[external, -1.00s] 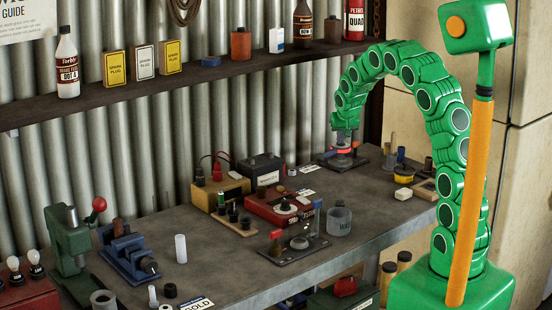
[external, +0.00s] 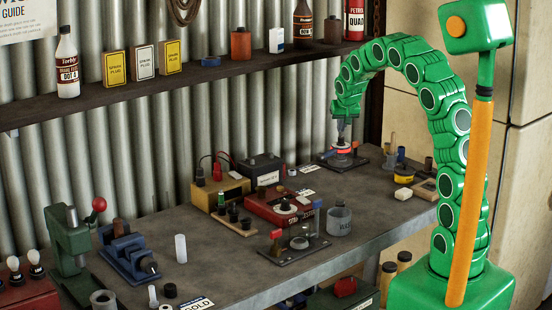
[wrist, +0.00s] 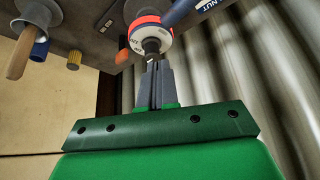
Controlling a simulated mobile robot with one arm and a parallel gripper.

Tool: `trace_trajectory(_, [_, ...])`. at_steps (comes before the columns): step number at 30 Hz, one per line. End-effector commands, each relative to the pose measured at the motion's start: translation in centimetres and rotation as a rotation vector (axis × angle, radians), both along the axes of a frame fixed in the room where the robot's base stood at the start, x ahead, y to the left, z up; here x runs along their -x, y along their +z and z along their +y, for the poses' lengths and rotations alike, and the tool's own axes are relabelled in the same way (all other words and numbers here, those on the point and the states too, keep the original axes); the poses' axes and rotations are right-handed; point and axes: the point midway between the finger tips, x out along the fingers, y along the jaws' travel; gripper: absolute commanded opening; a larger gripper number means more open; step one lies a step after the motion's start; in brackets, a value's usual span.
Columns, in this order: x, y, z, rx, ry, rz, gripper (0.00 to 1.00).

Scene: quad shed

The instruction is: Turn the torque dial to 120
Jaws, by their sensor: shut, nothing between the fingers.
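The torque dial (wrist: 150,30) is a white ring with dark numbers and a red-orange band, with a dark square stub at its centre. A blue handle (wrist: 185,10) runs off to its right. In the external view the dial (external: 344,151) sits on a small dark stand at the back right of the bench. My gripper (wrist: 154,62) is shut with its grey fingers together and nothing between them. In the external view my gripper (external: 342,136) points down just above the dial. I cannot tell whether the tips touch the stub. The number the dial is set to is too small to read.
The corrugated wall is close behind, with a shelf (external: 220,72) above.

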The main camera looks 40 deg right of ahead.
Motion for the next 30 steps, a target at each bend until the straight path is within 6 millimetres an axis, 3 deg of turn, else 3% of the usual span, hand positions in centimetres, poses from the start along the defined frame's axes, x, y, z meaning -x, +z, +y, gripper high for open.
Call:
trace_trajectory(5, [0.0,1.2,0.0,-0.001,0.000,0.001,0.00])
trace_trajectory(14, [0.0,1.3,-0.1,-0.001,0.000,0.001,0.00])
trace_trajectory(22, [0.5,2.2,-2.1,-0.002,0.000,0.000,0.00])
trace_trajectory(30, [0.7,1.4,-2.5,0.000,0.000,0.002,0.00])
